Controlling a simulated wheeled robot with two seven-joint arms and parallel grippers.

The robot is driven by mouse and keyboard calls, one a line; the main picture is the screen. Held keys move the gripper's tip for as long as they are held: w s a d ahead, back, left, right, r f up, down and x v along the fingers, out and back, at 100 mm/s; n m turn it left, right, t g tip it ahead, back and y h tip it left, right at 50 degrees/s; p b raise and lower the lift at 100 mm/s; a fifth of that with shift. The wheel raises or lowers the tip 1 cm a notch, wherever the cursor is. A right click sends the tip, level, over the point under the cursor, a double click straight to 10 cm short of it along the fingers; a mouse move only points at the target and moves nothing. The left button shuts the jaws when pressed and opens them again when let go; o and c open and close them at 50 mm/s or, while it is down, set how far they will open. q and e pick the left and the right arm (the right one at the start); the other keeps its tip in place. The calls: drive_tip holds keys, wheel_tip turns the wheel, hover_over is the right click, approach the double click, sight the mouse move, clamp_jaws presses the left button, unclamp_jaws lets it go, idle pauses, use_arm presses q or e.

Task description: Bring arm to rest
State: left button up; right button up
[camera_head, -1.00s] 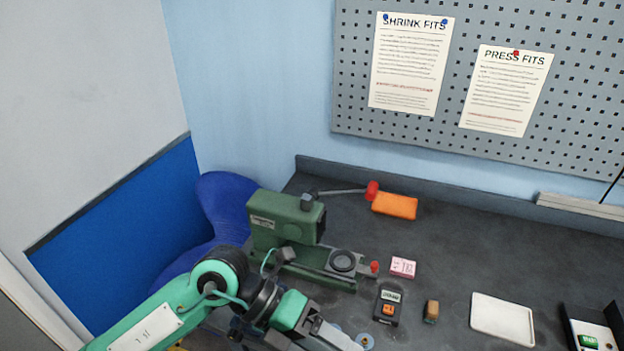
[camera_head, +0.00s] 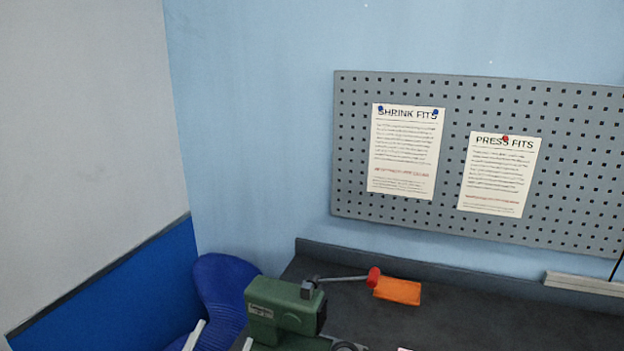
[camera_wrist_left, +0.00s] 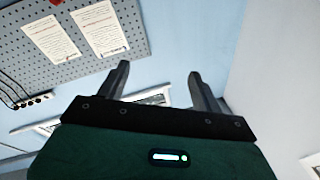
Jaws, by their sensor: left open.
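My left gripper (camera_wrist_left: 158,78) shows in the left wrist view, with its two dark fingers spread apart and nothing between them. Beyond the fingers is the pale blue wall, with the pegboard (camera_wrist_left: 92,57) at the upper left. I cannot make out the left arm or its gripper in the head view. My right gripper is in neither view.
The green press (camera_head: 285,318) stands on the dark bench (camera_head: 480,320), cut off by the lower frame edge. Its red-knobbed lever points right, beside an orange block (camera_head: 398,291). A blue chair (camera_head: 225,290) is left of it. The pegboard (camera_head: 455,170) carries two notices.

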use_arm(q)
drive_tip(key=s+a+f+n+g+y, duration=0.25)
drive_tip(key=s+f+g, duration=0.2)
drive_tip(key=f, duration=0.45)
drive_tip(key=s+a+f+n+g+y, duration=0.25)
drive_tip(key=a+f+g, duration=0.2)
drive_tip(key=f, duration=0.35)
drive_tip(key=s+f+g+h, duration=0.2)
drive_tip(key=s+f+g, duration=0.6)
drive_tip(key=s, duration=0.6)
wheel_tip(320, 180, down, 31)
drive_tip(key=m, duration=0.1)
drive_tip(key=s+a+f+g, duration=0.1)
drive_tip(key=s+a+f, duration=0.1)
drive_tip(key=s+f, duration=0.8)
drive_tip(key=s+a+f+g, duration=0.1)
drive_tip(key=s+a+f, duration=0.1)
drive_tip(key=s+f, duration=0.8)
drive_tip(key=shift+f+y, duration=0.3)
drive_tip(key=shift+f, duration=0.15)
